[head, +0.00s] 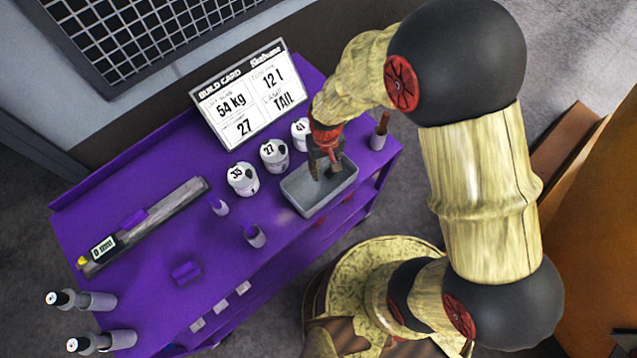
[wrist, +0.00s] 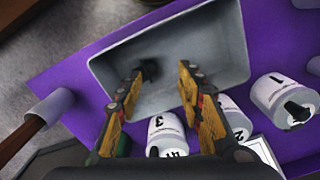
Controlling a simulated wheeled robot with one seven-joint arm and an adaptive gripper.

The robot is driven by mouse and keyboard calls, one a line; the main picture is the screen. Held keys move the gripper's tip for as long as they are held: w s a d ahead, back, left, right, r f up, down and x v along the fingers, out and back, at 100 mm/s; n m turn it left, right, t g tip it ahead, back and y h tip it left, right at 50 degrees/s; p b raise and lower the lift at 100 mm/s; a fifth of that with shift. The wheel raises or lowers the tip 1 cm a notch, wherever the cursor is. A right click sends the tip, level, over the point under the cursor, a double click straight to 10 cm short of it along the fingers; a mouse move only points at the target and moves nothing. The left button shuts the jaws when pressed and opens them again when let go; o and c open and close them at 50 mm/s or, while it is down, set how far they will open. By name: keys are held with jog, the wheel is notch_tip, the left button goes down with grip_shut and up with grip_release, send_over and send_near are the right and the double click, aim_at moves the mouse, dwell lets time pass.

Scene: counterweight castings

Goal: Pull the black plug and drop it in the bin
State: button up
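The grey bin (head: 300,197) stands on the purple bench, and its wall fills the top of the wrist view (wrist: 110,75). My gripper (head: 325,168) points down into the bin. In the wrist view its two fingers (wrist: 163,72) are well apart with nothing between them. A small black plug-like piece (wrist: 149,70) shows against the bin's floor beside the left fingertip; whether it touches the finger I cannot tell. White numbered pots (head: 242,179) (head: 274,154) stand behind the bin, with dark spots on them. A pot in the wrist view (wrist: 270,92) has a black piece on it.
A build card (head: 250,95) stands at the back of the bench. A grey bar with a display (head: 150,225) lies at left. Small cups (head: 255,236) and a holder with a brown handle (head: 379,135) stand near the bin.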

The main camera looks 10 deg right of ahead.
jog(key=shift+o, duration=0.2)
notch_tip(320, 180, up, 12)
dwell(0.6)
dwell(0.4)
jog(key=s+d+r+m+t+b, duration=0.2)
jog(key=s+d+r+t+b, duration=0.3)
jog(key=s+d+r+b, duration=0.5)
jog(key=s+d+b, duration=0.1)
jog(key=d+b, duration=0.1)
jog(key=shift+s+m+t+b, duration=0.3)
jog(key=shift+s, duration=0.1)
jog(key=shift+c, duration=0.7)
